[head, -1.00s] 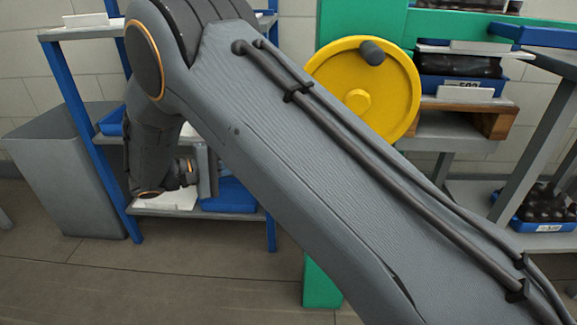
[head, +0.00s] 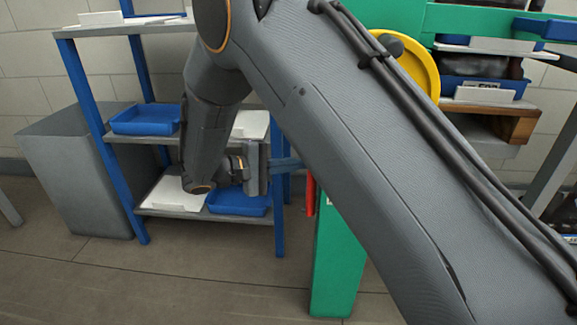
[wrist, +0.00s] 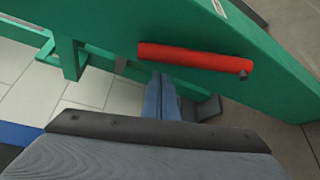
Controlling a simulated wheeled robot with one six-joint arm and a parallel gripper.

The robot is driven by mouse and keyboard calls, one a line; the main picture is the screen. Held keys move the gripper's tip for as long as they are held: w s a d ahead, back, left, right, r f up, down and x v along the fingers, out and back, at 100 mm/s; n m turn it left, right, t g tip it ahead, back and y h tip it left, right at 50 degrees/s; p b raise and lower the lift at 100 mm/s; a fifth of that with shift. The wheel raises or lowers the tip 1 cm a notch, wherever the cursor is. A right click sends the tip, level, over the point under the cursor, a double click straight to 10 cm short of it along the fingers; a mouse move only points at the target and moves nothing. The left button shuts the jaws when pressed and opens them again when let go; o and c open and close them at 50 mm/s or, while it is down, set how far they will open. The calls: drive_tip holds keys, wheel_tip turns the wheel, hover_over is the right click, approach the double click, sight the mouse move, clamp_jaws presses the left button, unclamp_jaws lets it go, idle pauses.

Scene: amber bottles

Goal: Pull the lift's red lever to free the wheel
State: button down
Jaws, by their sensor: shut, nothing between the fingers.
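The red lever (wrist: 195,57) is a red bar on the side of the green lift (wrist: 265,75) in the wrist view. It also shows as a thin red strip in the head view (head: 310,195), partly behind my arm, beside the green post (head: 340,265). My gripper (wrist: 161,80) is shut and empty. Its blue-grey fingertips end close to the lever's lower edge in the wrist view; I cannot tell whether they touch it. In the head view my gripper (head: 298,164) points right toward the lift. The yellow wheel (head: 421,68) is mostly hidden behind my arm.
A blue-framed shelf (head: 78,100) with blue trays (head: 146,120) stands to the left, behind my wrist. A grey bin (head: 70,170) is beside it. The floor in front is open.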

drive_tip(key=shift+s+d+r, duration=0.2)
drive_tip(key=shift+s+d, duration=0.05)
drive_tip(key=shift+s, duration=0.45)
drive_tip(key=shift+s+r, duration=0.1)
drive_tip(key=shift+s, duration=0.05)
